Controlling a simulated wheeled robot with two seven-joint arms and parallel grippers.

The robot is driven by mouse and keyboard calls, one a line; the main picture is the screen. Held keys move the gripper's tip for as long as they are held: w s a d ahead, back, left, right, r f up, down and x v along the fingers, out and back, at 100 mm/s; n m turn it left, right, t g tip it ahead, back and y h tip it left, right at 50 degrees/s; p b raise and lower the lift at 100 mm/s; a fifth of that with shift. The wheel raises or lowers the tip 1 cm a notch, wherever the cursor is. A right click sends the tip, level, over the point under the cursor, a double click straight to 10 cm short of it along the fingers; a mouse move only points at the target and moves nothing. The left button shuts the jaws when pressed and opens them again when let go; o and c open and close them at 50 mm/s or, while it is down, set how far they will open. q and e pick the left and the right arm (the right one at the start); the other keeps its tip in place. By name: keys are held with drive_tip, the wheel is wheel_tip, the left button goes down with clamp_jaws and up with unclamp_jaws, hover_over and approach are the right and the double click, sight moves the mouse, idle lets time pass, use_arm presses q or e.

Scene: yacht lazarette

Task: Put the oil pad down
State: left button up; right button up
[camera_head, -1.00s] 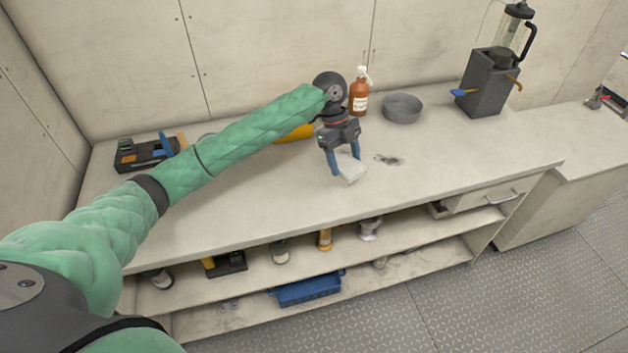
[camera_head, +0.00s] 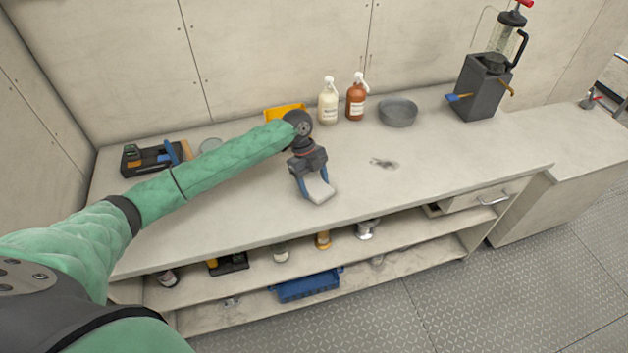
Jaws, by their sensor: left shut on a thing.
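The oil pad (camera_head: 320,191) is a small white pad between the blue fingers of my left gripper (camera_head: 313,187). The gripper is shut on it and points down over the front part of the worktop (camera_head: 240,213). The pad is very near the worktop surface; I cannot tell whether it touches. A dark oily smudge (camera_head: 384,163) lies on the worktop to the right of the pad. My right gripper is not in view.
A cream bottle (camera_head: 327,105), a brown bottle (camera_head: 356,102), a grey bowl (camera_head: 397,112) and a yellow tray (camera_head: 284,112) stand along the back. A dark tool tray (camera_head: 140,160) is at the left, a grey dispenser (camera_head: 480,92) at the right. The front middle is clear.

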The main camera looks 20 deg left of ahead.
use_arm(q)
drive_tip(key=shift+f, duration=0.2)
drive_tip(key=shift+f, duration=0.15)
drive_tip(key=shift+f, duration=0.1)
drive_tip(key=o, duration=0.8)
drive_tip(key=shift+c, duration=0.2)
drive_tip(key=shift+o, duration=0.6)
